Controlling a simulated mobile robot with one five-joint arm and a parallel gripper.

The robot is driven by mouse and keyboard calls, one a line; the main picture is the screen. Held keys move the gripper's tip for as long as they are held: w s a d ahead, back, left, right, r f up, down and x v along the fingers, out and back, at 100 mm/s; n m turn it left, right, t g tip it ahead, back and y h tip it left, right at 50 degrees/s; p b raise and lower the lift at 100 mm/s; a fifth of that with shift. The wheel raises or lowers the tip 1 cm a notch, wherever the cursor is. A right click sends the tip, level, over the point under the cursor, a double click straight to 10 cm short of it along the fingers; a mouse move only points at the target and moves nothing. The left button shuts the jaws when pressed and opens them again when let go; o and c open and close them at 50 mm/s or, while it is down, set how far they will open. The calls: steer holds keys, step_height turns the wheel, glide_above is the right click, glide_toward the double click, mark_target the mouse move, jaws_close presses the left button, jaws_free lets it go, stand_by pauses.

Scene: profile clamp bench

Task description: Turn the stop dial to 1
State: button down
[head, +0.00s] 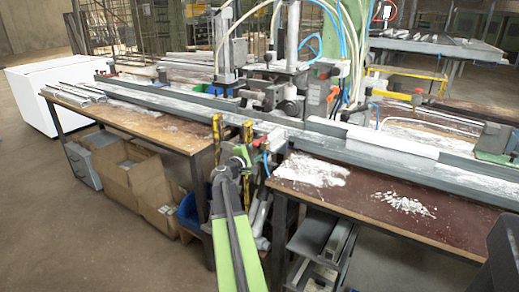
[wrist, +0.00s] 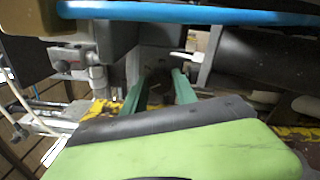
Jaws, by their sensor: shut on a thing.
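My gripper (head: 238,158) reaches in at the front of the clamp bench, at the gap between the two brown tabletops. In the wrist view its two green fingers (wrist: 160,78) stand a little apart and point at a dim grey part of the machine. It appears shut on the stop dial there, but the dial's outline is too dark and blurred to make out. No dial face, mark or number shows in either view, so its setting cannot be read.
Yellow-and-black posts (head: 217,138) stand close beside my gripper. A blue hose (wrist: 190,12) crosses the wrist view above the fingers. A long grey rail (head: 400,165) runs along the bench. Cardboard boxes (head: 140,183) sit under the left tabletop (head: 165,130). Floor at the left front is clear.

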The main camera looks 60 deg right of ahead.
steer(key=shift+s+f, duration=0.1)
steer(key=shift+s, duration=0.05)
steer(key=c, duration=1.3)
jaws_free()
steer(key=shift+o, duration=0.2)
steer(key=shift+a, duration=0.1)
steer(key=a, duration=1.7)
steer(key=shift+a, duration=0.15)
